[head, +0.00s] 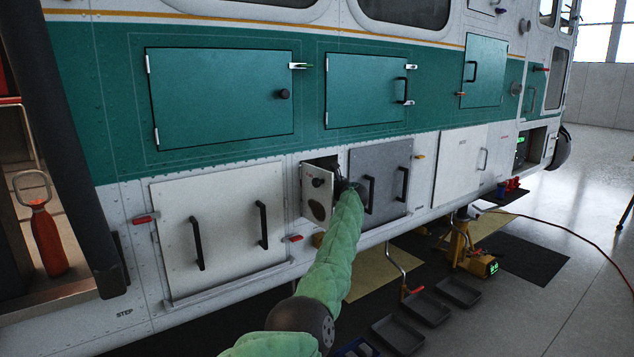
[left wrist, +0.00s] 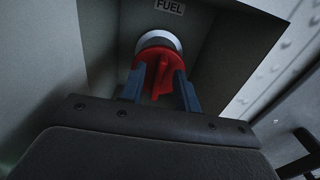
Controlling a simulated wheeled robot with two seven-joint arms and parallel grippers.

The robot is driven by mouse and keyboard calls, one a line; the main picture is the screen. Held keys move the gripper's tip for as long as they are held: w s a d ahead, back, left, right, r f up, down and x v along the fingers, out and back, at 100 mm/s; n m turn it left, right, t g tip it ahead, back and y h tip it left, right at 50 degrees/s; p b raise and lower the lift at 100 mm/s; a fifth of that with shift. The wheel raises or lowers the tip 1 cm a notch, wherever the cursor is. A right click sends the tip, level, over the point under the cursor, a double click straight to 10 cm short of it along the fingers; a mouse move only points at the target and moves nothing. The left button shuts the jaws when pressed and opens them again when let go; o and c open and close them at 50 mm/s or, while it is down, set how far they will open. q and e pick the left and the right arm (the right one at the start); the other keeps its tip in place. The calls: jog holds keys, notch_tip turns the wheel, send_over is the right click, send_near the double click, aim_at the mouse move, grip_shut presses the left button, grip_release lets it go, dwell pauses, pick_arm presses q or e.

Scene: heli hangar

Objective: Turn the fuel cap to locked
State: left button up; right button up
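The red fuel cap (left wrist: 160,76) sits on a pale round collar (left wrist: 158,42) inside a recess, under a "FUEL" label (left wrist: 170,7). A raised grip on the cap points roughly up and down in the left wrist view. My left gripper (left wrist: 160,84) has its two blue-grey fingers apart, one on each side of the grip, with small gaps visible. In the head view my green-sleeved left arm reaches to the recess, and its gripper (head: 344,186) partly hides the opening. The cap is hidden there. My right gripper is not in view.
The small white fuel door (head: 318,194) stands open left of the recess. A grey panel with black handles (head: 380,178) is close on the right, and a white panel (head: 222,228) on the left. Trays (head: 425,306) and a yellow jack (head: 460,245) are below.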

pick_arm(q)
jog(key=shift+w+a, duration=0.1)
jog(key=shift+w, duration=0.2)
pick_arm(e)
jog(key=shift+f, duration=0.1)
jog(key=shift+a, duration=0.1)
pick_arm(q)
grip_shut()
jog(key=m, duration=0.6)
jog(key=d+f+m, duration=0.1)
jog(key=m, duration=0.5)
jog(key=w+m+p, duration=0.1)
jog(key=m, duration=0.4)
jog(key=shift+d+f+m, duration=0.15)
jog(key=shift+m, duration=0.25)
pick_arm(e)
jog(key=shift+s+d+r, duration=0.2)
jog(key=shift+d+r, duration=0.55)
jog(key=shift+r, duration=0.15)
